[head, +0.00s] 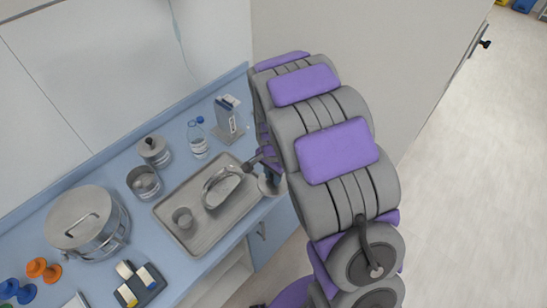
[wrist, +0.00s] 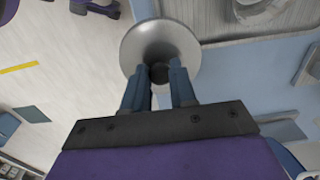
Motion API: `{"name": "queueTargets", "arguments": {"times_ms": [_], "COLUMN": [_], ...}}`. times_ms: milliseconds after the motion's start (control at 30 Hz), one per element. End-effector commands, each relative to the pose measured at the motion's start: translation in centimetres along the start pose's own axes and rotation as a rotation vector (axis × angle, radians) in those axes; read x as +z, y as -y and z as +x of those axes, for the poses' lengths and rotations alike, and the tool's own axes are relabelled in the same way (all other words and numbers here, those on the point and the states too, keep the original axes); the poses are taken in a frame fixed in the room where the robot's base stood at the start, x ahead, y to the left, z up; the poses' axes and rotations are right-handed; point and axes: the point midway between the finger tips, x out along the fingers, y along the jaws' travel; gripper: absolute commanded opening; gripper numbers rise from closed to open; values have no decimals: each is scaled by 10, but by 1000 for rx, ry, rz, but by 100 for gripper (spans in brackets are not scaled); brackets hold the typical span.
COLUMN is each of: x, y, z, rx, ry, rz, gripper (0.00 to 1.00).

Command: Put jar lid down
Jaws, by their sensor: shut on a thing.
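My gripper (wrist: 160,76) is shut on the dark knob of a round metal jar lid (wrist: 152,36) in the wrist view. In the head view the lid (head: 268,187) shows under my gripper (head: 266,172), at the right end of the counter, just right of the metal tray. In the wrist view the lid overlaps the counter's edge, with floor to its left; its height is hard to tell. An open metal jar (head: 144,183) stands on the counter left of the tray. Behind it stands a similar jar with its lid on (head: 154,151).
A large pot (head: 85,221) is at left. Blue counter (head: 175,178) is bare between jars and tray.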

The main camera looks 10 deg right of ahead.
Motion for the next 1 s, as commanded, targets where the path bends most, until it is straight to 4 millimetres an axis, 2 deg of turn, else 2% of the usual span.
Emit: {"name": "queueTargets", "arguments": {"times_ms": [200,500,867,1000], "x": [-32,-68,-84,-83], "y": [29,60,72,72], "z": [5,9,10,32], "rx": [-4,-1,-1,2], "ry": [-3,0,-2,0], "rz": [2,-1,-2,-2], "gripper": [0,0,0,0]}}
